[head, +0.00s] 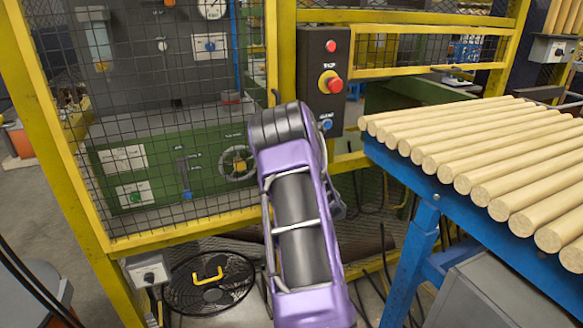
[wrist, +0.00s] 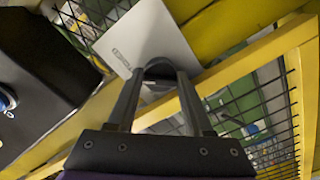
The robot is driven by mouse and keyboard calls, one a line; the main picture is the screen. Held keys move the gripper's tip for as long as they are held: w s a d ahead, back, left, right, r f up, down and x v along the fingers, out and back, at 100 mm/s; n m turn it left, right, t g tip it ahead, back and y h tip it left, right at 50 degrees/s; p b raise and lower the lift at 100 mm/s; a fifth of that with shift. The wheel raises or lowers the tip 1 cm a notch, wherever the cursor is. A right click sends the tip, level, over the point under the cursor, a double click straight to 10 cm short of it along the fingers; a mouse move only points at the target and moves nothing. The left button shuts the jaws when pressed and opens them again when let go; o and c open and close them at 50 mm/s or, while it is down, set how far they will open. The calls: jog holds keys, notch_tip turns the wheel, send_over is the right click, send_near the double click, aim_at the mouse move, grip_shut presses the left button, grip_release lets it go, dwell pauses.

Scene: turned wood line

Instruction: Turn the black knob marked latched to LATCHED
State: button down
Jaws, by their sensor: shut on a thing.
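In the wrist view, a black knob (wrist: 158,69) sits on a light grey plate (wrist: 150,33) with small dark lettering, too blurred to read surely. The plate is on a yellow post. My gripper (wrist: 160,78) has its two fingers on either side of the knob and is shut on it. The knob's pointer and exact setting are hard to make out. In the head view, my purple and black arm stands in front of the yellow frame and hides the knob, the plate and my fingertips.
A black control box (head: 322,80) with red buttons and a blue knob stands just right of my arm. Yellow mesh fencing (head: 160,240) closes the left side. A blue table (head: 420,222) with several wooden rods (head: 480,150) stands at the right. A black fan-like guard (head: 240,268) lies low left.

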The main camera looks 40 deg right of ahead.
jog(key=shift+m, duration=0.5)
jog(key=c, duration=0.6)
grip_release()
jog(key=v, duration=1.7)
jog(key=shift+s+a, duration=0.15)
jog(key=shift+s, duration=0.05)
